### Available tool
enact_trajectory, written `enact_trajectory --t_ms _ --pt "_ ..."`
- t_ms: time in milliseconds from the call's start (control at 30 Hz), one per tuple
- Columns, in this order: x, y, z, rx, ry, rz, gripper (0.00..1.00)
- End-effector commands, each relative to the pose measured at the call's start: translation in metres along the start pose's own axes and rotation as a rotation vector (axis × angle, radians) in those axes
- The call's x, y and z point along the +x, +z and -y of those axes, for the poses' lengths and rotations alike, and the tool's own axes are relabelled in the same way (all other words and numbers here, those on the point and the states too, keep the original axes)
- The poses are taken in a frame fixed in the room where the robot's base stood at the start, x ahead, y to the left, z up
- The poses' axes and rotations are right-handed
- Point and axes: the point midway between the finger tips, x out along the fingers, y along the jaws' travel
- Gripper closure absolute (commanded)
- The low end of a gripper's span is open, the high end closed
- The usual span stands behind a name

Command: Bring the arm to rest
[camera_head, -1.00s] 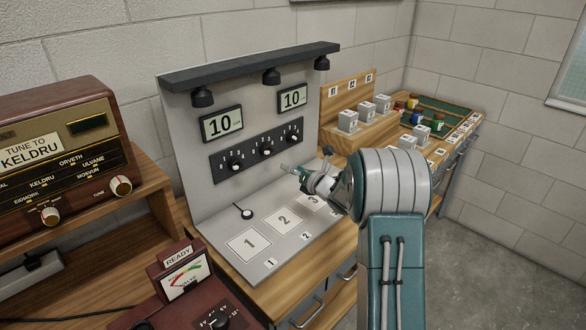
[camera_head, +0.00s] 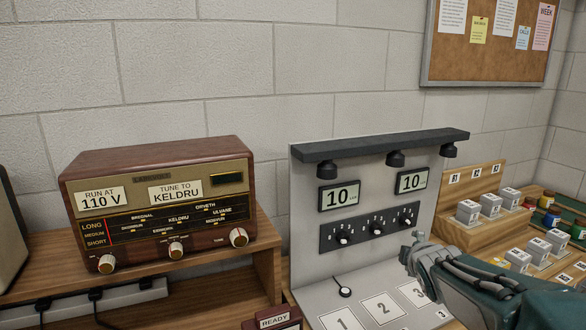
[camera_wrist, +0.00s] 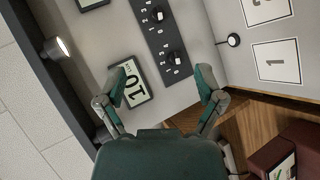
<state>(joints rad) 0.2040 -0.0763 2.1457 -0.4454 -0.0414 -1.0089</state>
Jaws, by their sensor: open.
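My gripper (camera_wrist: 165,85) is open and empty in the wrist view. Its two fingers stand apart, with a display reading 10 (camera_wrist: 130,84) behind and between them. In the head view my gripper (camera_head: 418,245) is at the right, in front of the grey panel (camera_head: 300,240); its fingertips are small there. My arm reaches in from the lower right corner. No thing is held.
A wooden radio (camera_head: 155,160) stands on a shelf at the left. The panel carries a knob strip (camera_head: 370,228), lamps above and numbered squares (camera_head: 383,307) below. A cork board (camera_head: 495,60) hangs above.

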Motion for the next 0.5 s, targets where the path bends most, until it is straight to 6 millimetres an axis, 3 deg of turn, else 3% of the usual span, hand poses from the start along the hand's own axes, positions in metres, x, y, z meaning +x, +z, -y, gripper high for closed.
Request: enact_trajectory --t_ms 33,267,500 --pt "-0.022 -0.003 0.006 0.1 -0.031 0.019 0.13" --pt "-0.107 -0.011 0.058 0.588 -0.215 0.134 0.13" --pt "-0.194 -0.022 0.131 1.045 -0.423 0.286 0.13"
